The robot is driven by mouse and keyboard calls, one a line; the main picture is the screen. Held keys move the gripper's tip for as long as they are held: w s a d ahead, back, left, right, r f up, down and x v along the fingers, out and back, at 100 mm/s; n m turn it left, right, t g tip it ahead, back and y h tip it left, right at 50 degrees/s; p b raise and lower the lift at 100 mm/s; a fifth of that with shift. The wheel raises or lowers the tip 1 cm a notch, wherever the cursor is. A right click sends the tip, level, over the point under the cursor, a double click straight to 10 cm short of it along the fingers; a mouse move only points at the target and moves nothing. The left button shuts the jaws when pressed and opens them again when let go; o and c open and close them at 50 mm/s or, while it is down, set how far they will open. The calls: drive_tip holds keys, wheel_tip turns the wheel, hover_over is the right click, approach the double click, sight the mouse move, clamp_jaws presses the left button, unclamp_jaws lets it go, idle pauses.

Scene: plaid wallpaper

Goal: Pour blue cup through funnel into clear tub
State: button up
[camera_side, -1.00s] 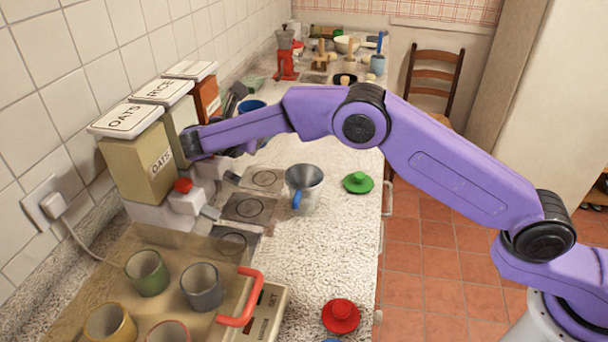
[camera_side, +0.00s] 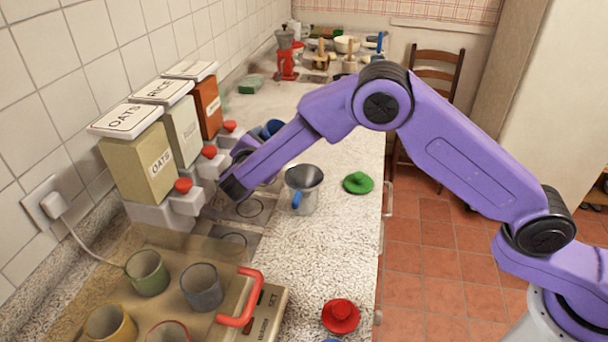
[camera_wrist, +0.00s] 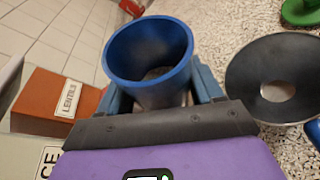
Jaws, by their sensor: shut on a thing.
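The blue cup (camera_wrist: 150,70) is between my gripper's blue fingers in the wrist view, its open rim facing the camera. Something greyish shows low inside it; I cannot tell what. My gripper (camera_wrist: 162,92) is shut on the cup. In the side view my gripper (camera_side: 264,136) is partly hidden by my arm, left of and behind the funnel. The dark grey funnel (camera_side: 304,175) sits on top of the clear tub (camera_side: 304,204), which has a blue handle. In the wrist view the funnel (camera_wrist: 278,65) is to the right, apart from the cup, with its hole visible.
Dispensers with red knobs (camera_side: 183,186) line the left wall; the orange one reads LENTILS (camera_wrist: 55,100). A green lid (camera_side: 358,183) lies right of the funnel, and a red lid (camera_side: 341,316) lies in front. A tray with several cups (camera_side: 203,288) stands front left.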

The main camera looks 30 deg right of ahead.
drive_tip(key=shift+s+d+r+m, duration=0.1)
drive_tip(key=shift+s+r+m, duration=0.1)
drive_tip(key=shift+m, duration=0.1)
drive_tip(key=shift+s+f+m+t, duration=0.1)
drive_tip(key=shift+f+m+t, duration=0.3)
drive_tip(key=shift+m+t, duration=0.15)
drive_tip(key=shift+r+m+t, duration=0.35)
drive_tip(key=shift+r+m, duration=0.1)
drive_tip(key=shift+m, duration=0.2)
drive_tip(key=shift+f+m, duration=0.2)
drive_tip(key=shift+m, duration=0.4)
drive_tip(key=shift+t, duration=0.3)
drive_tip(key=shift+r+m+t, duration=0.4)
drive_tip(key=shift+m, duration=0.6)
drive_tip(key=shift+s+d+r+m+h, duration=0.45)
drive_tip(key=shift+s+m+h, duration=0.1)
drive_tip(key=shift+m, duration=0.25)
drive_tip(key=shift+s+d+r+m+t+h, duration=0.1)
drive_tip(key=shift+s+r+m+t+h, duration=0.2)
drive_tip(key=shift+m, duration=0.55)
drive_tip(key=shift+s+d+r+m+t+h, duration=0.1)
drive_tip(key=shift+r+m+t+h, duration=0.3)
drive_tip(key=shift+m, duration=0.45)
drive_tip(key=shift+s+f+m, duration=0.1)
drive_tip(key=shift+f+m, duration=0.1)
drive_tip(key=shift+m, duration=0.4)
